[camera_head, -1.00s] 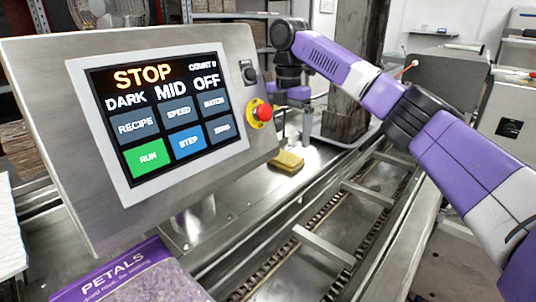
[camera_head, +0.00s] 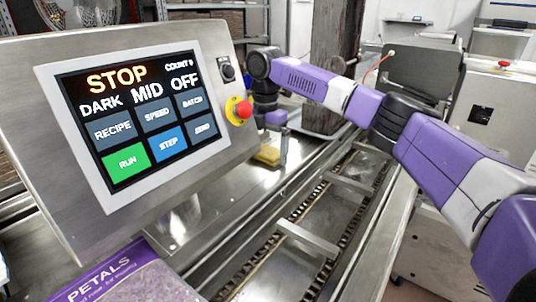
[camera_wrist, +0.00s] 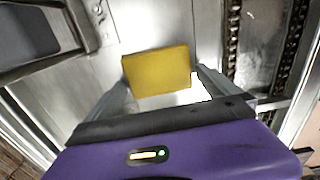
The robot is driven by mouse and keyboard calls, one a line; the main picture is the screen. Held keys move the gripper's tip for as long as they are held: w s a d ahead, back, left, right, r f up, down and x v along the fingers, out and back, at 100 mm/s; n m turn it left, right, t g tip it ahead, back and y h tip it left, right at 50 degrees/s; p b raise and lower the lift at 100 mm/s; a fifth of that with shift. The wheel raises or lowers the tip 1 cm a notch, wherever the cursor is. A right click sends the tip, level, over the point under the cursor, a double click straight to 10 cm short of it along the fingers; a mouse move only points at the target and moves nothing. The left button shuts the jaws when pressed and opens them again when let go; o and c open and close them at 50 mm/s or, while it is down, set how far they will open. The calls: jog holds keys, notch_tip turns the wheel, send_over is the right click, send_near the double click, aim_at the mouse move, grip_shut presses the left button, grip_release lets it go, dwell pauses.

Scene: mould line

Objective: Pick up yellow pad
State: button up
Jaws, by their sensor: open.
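The yellow pad (camera_head: 267,155) lies on the steel deck beside the conveyor, just right of the control panel in the head view. In the wrist view the yellow pad (camera_wrist: 157,70) shows as a flat block ahead of my gripper (camera_wrist: 165,82). The two jaw fingers are open, one on each side of the pad's near part. I cannot tell whether they touch it. In the head view my gripper (camera_head: 272,135) is low beside the pad and partly covers it.
The control panel (camera_head: 52,150) with its red stop button (camera_head: 241,109) stands close at the left. The conveyor chain track (camera_head: 310,243) runs along the right. A dark wooden post (camera_head: 335,50) rises behind the arm. A purple petals bag (camera_head: 120,280) lies at the front.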

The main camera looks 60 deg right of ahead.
aim_at(266, 152)
jog(key=c, duration=1.2)
jog(key=shift+r, duration=0.1)
notch_tip(266, 152, up, 20)
jog(key=shift+f, duration=0.1)
